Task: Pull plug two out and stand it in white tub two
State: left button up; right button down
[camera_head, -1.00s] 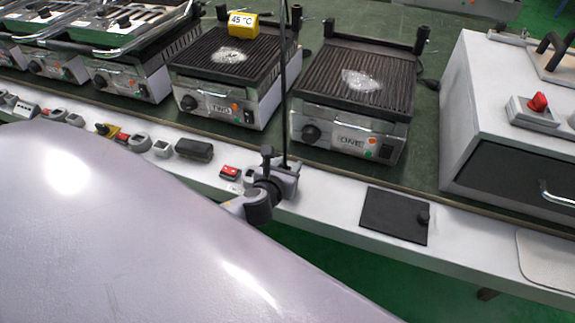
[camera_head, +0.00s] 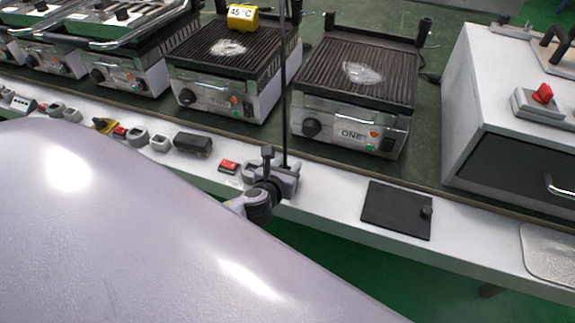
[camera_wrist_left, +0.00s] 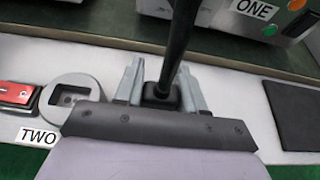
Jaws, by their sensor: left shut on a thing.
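My left gripper (camera_head: 285,180) is shut on a black plug (camera_wrist_left: 160,94) at the white bench's front strip. The plug's black cable (camera_head: 284,80) rises almost straight up from between the fingers. What lies directly under the plug is hidden by the fingers and palm. Just left of the gripper is a round pale-grey piece (camera_wrist_left: 74,96) with a dark square recess, beside a white label TWO (camera_wrist_left: 36,136). I cannot tell whether that piece is a socket or tub two. Other pale cup-like pieces (camera_head: 160,142) stand farther left. My right gripper is not in view.
A red switch (camera_wrist_left: 16,93) sits left of the round piece. Grill TWO (camera_head: 225,70) and grill ONE (camera_head: 350,95) stand behind the strip. A black plate (camera_head: 397,209) lies to the right. A white box (camera_head: 475,75) stands farther right.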

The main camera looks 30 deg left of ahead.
pick_arm(q)
jog(key=o, duration=1.1)
jog(key=shift+o, duration=0.2)
jog(key=shift+s+d, duration=0.1)
jog(key=shift+s, duration=0.1)
jog(key=p+v, duration=0.1)
jog(key=v, duration=0.5)
jog(key=shift+p, duration=0.3)
jog(key=shift+s+d+r, duration=0.1)
jog(key=shift+s+r, duration=0.05)
jog(key=shift+s, duration=0.15)
